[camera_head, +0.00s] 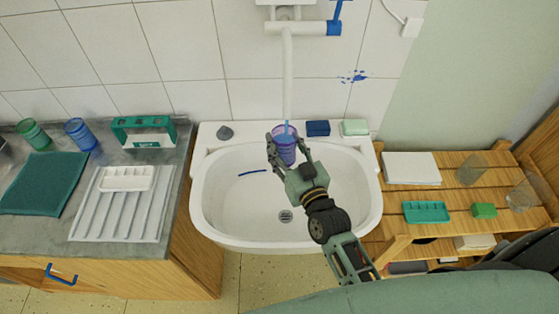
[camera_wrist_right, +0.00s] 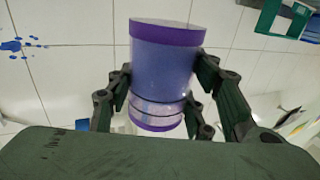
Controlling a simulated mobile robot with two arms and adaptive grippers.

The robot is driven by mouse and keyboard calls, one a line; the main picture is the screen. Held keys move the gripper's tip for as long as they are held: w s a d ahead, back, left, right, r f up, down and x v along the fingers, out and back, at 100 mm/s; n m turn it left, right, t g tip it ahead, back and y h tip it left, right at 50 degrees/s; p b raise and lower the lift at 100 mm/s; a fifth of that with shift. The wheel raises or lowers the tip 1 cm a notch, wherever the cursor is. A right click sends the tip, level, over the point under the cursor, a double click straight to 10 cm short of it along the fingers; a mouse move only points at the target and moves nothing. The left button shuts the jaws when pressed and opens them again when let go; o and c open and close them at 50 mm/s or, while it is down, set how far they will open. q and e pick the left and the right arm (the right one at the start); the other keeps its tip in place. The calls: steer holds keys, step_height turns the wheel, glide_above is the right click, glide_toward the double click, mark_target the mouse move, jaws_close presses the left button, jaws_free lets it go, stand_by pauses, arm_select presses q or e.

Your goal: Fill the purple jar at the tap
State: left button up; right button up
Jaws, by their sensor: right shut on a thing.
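The purple jar (camera_head: 286,151) is held over the back of the white sink (camera_head: 230,215), with its mouth under the end of the white tap spout (camera_head: 288,75). A short blue streak, which looks like water, runs from the spout into the jar. My right gripper (camera_head: 286,143) is shut on the jar, one finger on each side. In the right wrist view the jar (camera_wrist_right: 165,68) is see-through with darker purple bands and sits between both fingers; its water level is unclear there. The blue tap handle (camera_head: 335,20) is at the top. My left gripper is out of view.
A grey stone (camera_head: 225,132), a dark blue sponge (camera_head: 318,128) and a pale green soap block (camera_head: 355,127) sit on the sink's back ledge. A counter with a drying rack (camera_head: 122,210) stands left. A wooden shelf (camera_head: 408,200) stands right.

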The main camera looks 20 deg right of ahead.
steer(key=shift+s+a+r+p, duration=0.1)
steer(key=shift+s+a+p, duration=0.15)
steer(key=shift+s+a, duration=0.35)
steer(key=shift+s+a+f+p, duration=0.1)
steer(key=shift+s+a+p, duration=0.15)
steer(key=shift+s, duration=0.6)
steer(key=shift+s+a+r+p, duration=0.1)
steer(key=shift+s+a+p, duration=0.1)
steer(key=shift+s+a, duration=0.45)
steer(key=shift+s+d, duration=0.1)
steer(key=shift+d, duration=0.05)
steer(key=s+a+p, duration=0.2)
steer(key=s+a, duration=0.1)
steer(key=s, duration=0.3)
steer(key=shift+a, duration=0.3)
steer(key=shift+d, duration=0.1)
